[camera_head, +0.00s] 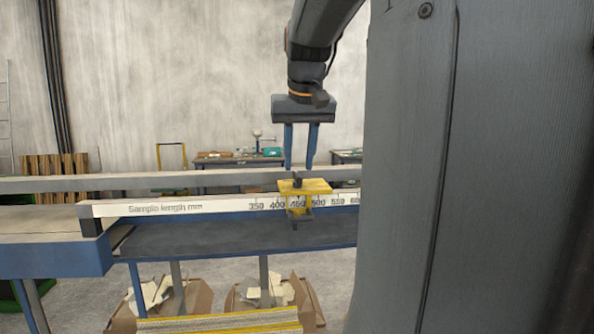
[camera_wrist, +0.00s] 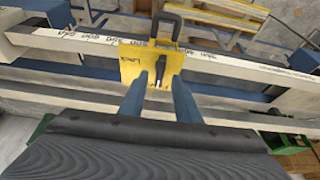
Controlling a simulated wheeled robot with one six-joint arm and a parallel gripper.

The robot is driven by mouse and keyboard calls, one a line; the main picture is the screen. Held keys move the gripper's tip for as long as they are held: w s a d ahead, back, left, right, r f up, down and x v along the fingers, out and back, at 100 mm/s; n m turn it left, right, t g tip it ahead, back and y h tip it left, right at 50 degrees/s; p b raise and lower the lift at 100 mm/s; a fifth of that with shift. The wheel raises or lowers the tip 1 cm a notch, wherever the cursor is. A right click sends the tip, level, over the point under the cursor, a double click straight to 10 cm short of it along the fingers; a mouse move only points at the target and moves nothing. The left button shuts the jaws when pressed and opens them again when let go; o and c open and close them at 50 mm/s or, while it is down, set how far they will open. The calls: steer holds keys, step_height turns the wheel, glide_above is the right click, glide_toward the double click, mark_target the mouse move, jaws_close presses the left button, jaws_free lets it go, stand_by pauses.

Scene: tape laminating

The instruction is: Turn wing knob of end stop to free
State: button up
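The yellow end stop (camera_head: 318,187) sits on the rail with the printed millimetre scale, around the 450 mark. A dark wing knob (camera_head: 297,181) stands on top of it. In the wrist view the yellow plate of the end stop (camera_wrist: 131,64) carries small lettering, and the wing knob (camera_wrist: 161,68) shows between my fingertips. My gripper (camera_head: 301,166) points down just above the end stop, with its two blue fingers apart. The gripper (camera_wrist: 161,82) is open in the wrist view, with no contact visible. The lower part of the knob is hard to make out.
The scale rail (camera_head: 150,208) runs left to right, with a second grey rail (camera_head: 130,184) behind it. A dark blue bench surface (camera_head: 220,240) lies below. Cardboard boxes (camera_head: 190,300) stand underneath. The space around my gripper above the rails is clear.

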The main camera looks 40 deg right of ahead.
steer(key=b+v, duration=0.1)
steer(key=v, duration=0.3)
steer(key=shift+s+a+r, duration=0.1)
steer(key=shift+r, duration=0.25)
steer(key=shift+s, duration=0.1)
